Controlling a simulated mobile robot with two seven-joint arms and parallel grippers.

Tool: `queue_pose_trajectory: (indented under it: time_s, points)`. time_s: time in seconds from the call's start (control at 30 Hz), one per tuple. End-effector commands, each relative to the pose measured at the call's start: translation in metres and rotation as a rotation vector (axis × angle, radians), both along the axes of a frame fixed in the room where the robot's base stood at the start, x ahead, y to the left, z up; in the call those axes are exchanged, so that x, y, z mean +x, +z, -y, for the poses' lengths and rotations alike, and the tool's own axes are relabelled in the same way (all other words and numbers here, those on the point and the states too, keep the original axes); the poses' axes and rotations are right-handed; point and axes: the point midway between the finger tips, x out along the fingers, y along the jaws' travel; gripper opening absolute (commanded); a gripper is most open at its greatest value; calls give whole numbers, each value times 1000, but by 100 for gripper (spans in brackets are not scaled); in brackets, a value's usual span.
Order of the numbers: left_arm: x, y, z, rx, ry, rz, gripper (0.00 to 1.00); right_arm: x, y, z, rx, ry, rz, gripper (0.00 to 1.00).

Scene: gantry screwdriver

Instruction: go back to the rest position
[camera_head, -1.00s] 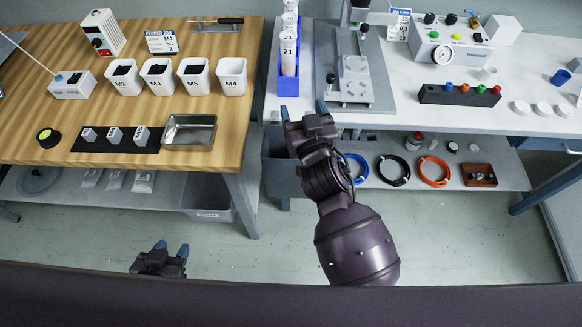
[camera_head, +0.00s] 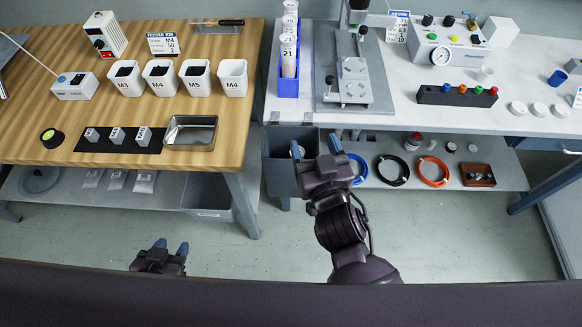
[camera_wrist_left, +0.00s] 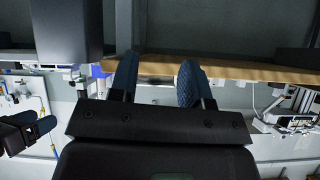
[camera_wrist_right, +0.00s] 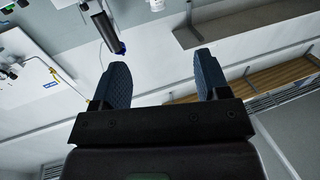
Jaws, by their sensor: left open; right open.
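My left gripper (camera_head: 171,247) is low at the front left of the head view, off the table's front edge. It is open and empty. Its spread fingers also show in the left wrist view (camera_wrist_left: 157,82). My right gripper (camera_head: 316,148) is in front of the white bench, below its front edge. It is open with nothing between its fingers. Its parted fingers also show in the right wrist view (camera_wrist_right: 161,85).
A wooden table (camera_head: 60,130) with cups and a metal tray (camera_head: 190,131) is at left. A white bench (camera_head: 440,123) with a press and control box is at right. A grey bin (camera_head: 281,172) is beside my right gripper. The floor in front is clear.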

Motion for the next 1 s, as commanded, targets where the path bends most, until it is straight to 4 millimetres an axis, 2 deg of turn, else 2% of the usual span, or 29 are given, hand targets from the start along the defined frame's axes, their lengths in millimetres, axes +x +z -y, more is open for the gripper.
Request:
queue_pose_trajectory:
  time_s: [0.47, 0.57, 0.67, 0.77, 0.87, 1.0]
  points:
    - [1, 1, 3, -11, 10, 3, 44, 0, -3, 1, -50, -3, -3, 69]
    - [1, 1, 3, -11, 10, 6, 44, 2, -8, 8, -71, -10, -36, 69]
    - [2, 3, 3, -11, 9, 10, 44, -1, -24, 34, -92, -31, -100, 69]
    - [2, 5, 2, -8, 8, 13, 44, -16, -49, 71, -112, -60, -192, 69]
    - [2, 8, 1, -6, 8, 17, 44, -39, -74, 112, -127, -93, -289, 69]
    - [2, 14, -1, -4, 8, 27, 44, -86, -105, 171, -136, -144, -425, 69]
